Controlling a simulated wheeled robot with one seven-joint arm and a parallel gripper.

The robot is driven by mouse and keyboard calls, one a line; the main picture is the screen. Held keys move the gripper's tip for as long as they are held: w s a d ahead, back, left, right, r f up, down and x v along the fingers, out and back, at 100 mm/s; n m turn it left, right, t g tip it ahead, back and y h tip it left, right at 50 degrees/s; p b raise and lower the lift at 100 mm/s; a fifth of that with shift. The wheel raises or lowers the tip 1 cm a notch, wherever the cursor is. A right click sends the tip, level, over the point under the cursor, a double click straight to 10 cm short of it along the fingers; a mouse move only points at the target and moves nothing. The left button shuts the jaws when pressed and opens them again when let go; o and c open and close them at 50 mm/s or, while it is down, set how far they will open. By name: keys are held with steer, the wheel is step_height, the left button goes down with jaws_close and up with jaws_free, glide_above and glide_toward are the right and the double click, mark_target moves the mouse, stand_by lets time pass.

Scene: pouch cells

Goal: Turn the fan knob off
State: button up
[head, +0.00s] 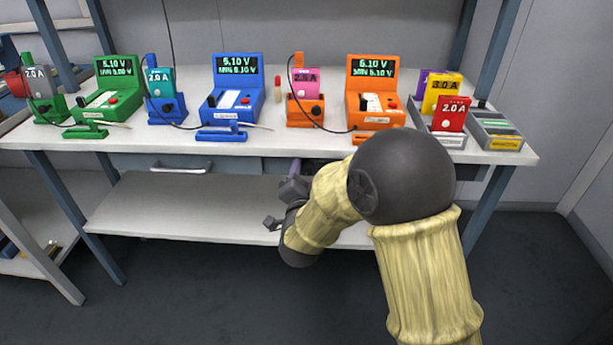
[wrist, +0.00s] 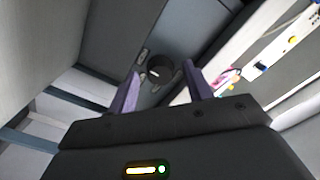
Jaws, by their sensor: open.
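The fan knob (wrist: 159,75) is a round black knob with a short white mark on its face. It sits on a dark grey panel (wrist: 190,32) in the wrist view. My gripper (wrist: 163,76) is open, with one purple finger on each side of the knob in the picture. Gaps show between the fingers and the knob; I cannot tell how far the fingertips are from the panel. In the head view my gripper (head: 295,172) is at the bench's front edge, and my arm hides the knob there.
The bench top (head: 230,148) carries green, blue and orange testers (head: 236,88) with several pouch cells and cables. Grey trays (head: 495,131) stand at the right end. A drawer with a handle (head: 180,168) is left of my gripper. A lower shelf (head: 180,212) is mostly bare.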

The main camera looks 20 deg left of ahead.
steer(key=shift+c, duration=0.2)
steer(key=c, duration=0.9)
steer(key=shift+c, duration=0.2)
